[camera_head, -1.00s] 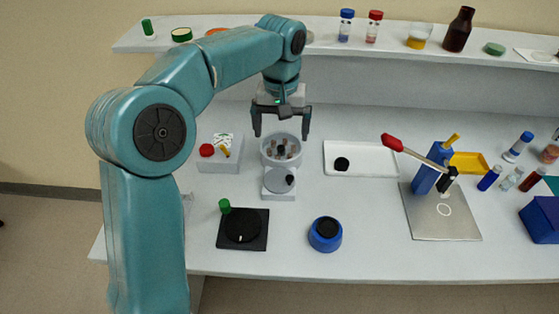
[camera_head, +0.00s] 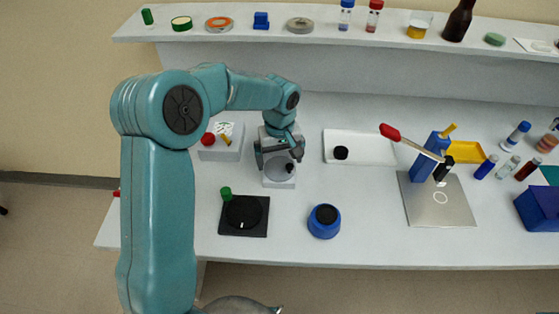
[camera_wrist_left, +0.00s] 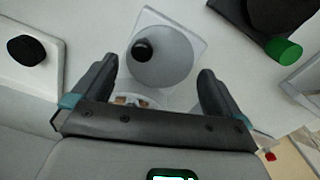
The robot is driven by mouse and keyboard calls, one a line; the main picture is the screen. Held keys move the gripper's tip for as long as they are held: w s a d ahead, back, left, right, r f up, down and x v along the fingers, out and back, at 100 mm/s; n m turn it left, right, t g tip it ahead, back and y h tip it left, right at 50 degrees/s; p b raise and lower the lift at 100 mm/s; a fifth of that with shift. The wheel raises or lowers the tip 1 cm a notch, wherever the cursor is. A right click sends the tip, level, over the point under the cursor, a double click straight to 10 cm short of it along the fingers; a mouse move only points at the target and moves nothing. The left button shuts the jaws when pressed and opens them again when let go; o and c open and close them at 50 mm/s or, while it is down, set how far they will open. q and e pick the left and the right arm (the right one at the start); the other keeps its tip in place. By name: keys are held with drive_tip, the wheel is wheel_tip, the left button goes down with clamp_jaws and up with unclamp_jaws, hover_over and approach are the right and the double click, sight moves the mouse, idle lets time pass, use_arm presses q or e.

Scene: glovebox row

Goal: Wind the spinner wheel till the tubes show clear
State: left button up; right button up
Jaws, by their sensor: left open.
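The spinner wheel (camera_head: 277,174) is a pale grey disc with a black knob (camera_head: 290,168), low at the front of its white base. In the left wrist view the wheel (camera_wrist_left: 168,68) and its knob (camera_wrist_left: 142,50) show clearly. My left gripper (camera_head: 279,160) is open and empty over the spinner; its fingers (camera_wrist_left: 158,70) stand apart on either side of the wheel's near part. The bowl with the tubes is mostly hidden behind the gripper in the head view; a few brownish tube tops (camera_wrist_left: 132,101) show in the wrist view. My right gripper is out of view.
A black pad with a dial and green knob (camera_head: 244,214) lies front left of the spinner, a blue pot (camera_head: 325,221) front right. A box with a red button (camera_head: 208,139) is at left. A white tray (camera_head: 375,147) and a red-handled lever stand (camera_head: 430,155) are at right.

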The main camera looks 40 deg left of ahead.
use_arm(q)
drive_tip(key=shift+f, duration=1)
drive_tip(key=c, duration=0.8)
drive_tip(key=shift+o, duration=0.2)
drive_tip(key=shift+m, duration=0.3)
drive_tip(key=m+b, duration=0.1)
drive_tip(key=m, duration=0.3)
drive_tip(key=shift+m, duration=0.3)
drive_tip(key=m, duration=0.5)
drive_tip(key=shift+r+m, duration=0.1)
drive_tip(key=shift+m, duration=0.3)
drive_tip(key=o, duration=0.8)
drive_tip(key=shift+c, duration=0.2)
